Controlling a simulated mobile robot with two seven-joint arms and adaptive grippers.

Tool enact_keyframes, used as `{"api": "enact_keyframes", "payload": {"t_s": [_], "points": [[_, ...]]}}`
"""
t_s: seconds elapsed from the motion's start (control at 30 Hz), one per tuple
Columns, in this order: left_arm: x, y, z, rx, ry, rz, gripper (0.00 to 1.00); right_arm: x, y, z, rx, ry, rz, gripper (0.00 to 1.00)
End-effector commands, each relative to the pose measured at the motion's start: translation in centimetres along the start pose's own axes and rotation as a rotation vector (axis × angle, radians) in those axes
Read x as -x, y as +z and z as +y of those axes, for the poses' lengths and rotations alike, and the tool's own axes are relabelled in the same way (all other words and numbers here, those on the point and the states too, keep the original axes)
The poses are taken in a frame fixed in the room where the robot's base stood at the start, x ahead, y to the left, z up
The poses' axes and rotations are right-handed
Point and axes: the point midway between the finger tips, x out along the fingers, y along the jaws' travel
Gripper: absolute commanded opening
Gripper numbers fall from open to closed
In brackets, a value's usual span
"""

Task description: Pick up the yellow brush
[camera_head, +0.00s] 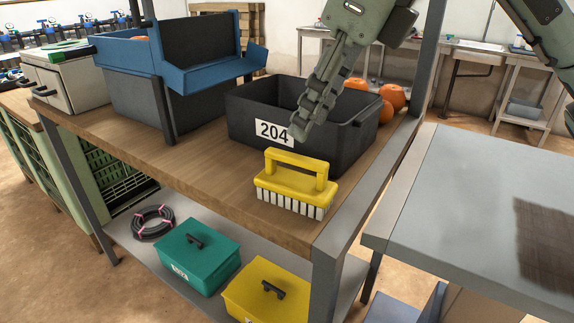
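The yellow brush (292,186) stands bristles down on the wooden worktop, near its front edge. It has a raised yellow handle and white bristles, and its front is fully in view. My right gripper (301,130) comes down from the top, pointing down and left. In the picture its fingertips are just above the brush handle, in front of the dark bin; they look apart from the handle. I see the fingers edge-on, so their opening does not show. Nothing visible hangs from them. My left gripper is not in view.
A dark bin labelled 204 (247,108) stands behind the brush, with oranges (392,96) beyond it. A blue-topped grey bin (190,103) is at left. A green box (198,260) and a yellow box (262,296) sit on the lower shelf. A grey table (460,195) is at right.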

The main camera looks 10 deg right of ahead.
Motion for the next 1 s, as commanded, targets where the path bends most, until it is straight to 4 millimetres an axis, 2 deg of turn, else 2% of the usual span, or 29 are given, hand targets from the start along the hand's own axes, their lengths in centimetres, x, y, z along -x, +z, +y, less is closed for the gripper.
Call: {"api": "enact_keyframes", "payload": {"t_s": [0.37,0.53,0.67,0.87,1.0], "points": [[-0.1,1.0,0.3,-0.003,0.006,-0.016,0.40,-4.3,-0.4,0.1,0.001,0.003,0.003,0.39],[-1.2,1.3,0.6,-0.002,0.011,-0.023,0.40,-6.8,-0.5,0.2,0.000,0.003,0.003,0.39],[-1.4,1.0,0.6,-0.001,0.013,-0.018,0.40,-7.6,-0.5,0.2,0.001,0.002,0.000,0.39],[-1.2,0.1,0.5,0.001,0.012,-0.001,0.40,-7.6,-0.5,0.2,0.001,0.002,0.000,0.39],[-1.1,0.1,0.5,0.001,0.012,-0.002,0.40,-7.6,-0.5,0.2,0.001,0.002,0.000,0.23]]}}
